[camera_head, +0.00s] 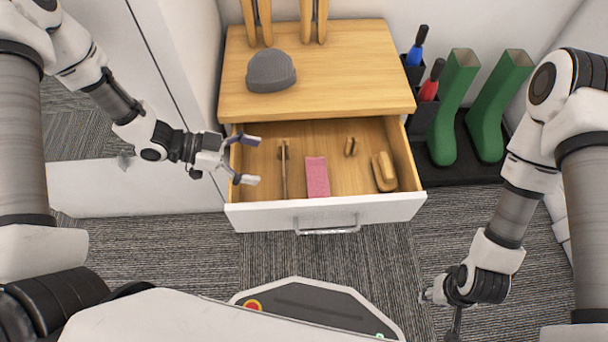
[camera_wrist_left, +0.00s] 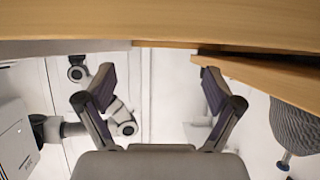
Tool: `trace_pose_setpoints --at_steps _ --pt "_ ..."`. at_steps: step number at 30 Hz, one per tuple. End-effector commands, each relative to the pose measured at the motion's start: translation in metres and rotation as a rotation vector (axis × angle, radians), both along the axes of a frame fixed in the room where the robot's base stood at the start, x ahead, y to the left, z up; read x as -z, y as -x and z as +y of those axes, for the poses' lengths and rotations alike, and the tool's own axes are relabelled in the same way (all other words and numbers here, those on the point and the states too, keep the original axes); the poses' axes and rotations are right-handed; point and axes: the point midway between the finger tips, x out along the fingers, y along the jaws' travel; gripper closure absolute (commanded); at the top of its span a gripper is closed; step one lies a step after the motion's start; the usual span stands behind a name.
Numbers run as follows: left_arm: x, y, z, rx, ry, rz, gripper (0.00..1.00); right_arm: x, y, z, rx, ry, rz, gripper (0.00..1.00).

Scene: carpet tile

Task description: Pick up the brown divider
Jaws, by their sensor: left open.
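The brown divider (camera_head: 284,168) stands as a thin upright strip in the left part of the open drawer (camera_head: 330,209). My left gripper (camera_head: 256,161) is open and empty at the drawer's left side, its fingers pointing right toward the divider with a gap between. In the left wrist view, both fingers of the left gripper (camera_wrist_left: 160,82) are spread with nothing between them. I cannot make out the divider for certain there. My right gripper (camera_head: 428,296) is low over the carpet at the lower right, away from the drawer; its fingers are too small to read.
The drawer also holds a pink block (camera_head: 317,178), a wooden brush (camera_head: 384,172) and a small brown item (camera_head: 351,147). A grey beanie (camera_head: 271,71) lies on the wooden top (camera_head: 345,75). Green boots (camera_head: 455,105) stand at the right. A mirror-like panel is at the left.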

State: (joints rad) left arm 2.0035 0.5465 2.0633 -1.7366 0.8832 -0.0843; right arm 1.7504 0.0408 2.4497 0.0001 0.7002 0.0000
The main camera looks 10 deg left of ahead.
Motion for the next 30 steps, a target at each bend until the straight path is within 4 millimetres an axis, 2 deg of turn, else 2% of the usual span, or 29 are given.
trace_pose_setpoints --at_steps 1,5,9,13,19,20,21,26,27,30 --pt "0.009 -0.001 -0.007 0.005 -0.001 0.002 0.08 0.009 0.000 0.000 -0.001 0.000 0.001 0.60" --pt "0.020 -0.006 -0.020 0.004 -0.002 0.000 0.08 0.022 0.000 0.000 -0.001 0.000 0.001 0.60" --pt "0.040 -0.014 -0.038 0.006 -0.002 -0.001 0.08 0.044 0.000 0.000 -0.001 0.000 0.001 0.60" --pt "0.041 -0.019 -0.053 0.004 -0.001 0.000 0.08 0.048 0.001 0.000 -0.001 0.000 0.001 0.60" --pt "0.039 -0.019 -0.055 -0.001 0.000 0.000 0.08 0.045 0.000 0.000 -0.001 0.000 0.000 0.60" --pt "0.039 -0.019 -0.054 -0.001 0.000 0.000 0.12 0.045 0.000 0.000 -0.001 0.000 0.001 0.60" --pt "0.039 -0.019 -0.054 -0.001 0.000 0.000 0.26 0.045 0.000 0.000 -0.001 0.000 0.001 0.60" --pt "0.039 -0.019 -0.054 0.000 -0.001 0.000 0.83 0.045 0.000 0.000 -0.001 0.000 0.001 0.60" --pt "0.040 -0.019 -0.054 0.000 -0.002 0.001 0.90 0.045 0.000 0.000 -0.001 0.000 0.001 0.60" --pt "0.040 -0.019 -0.054 0.001 -0.002 0.001 0.90 0.046 0.000 0.000 -0.001 0.000 0.001 0.60"
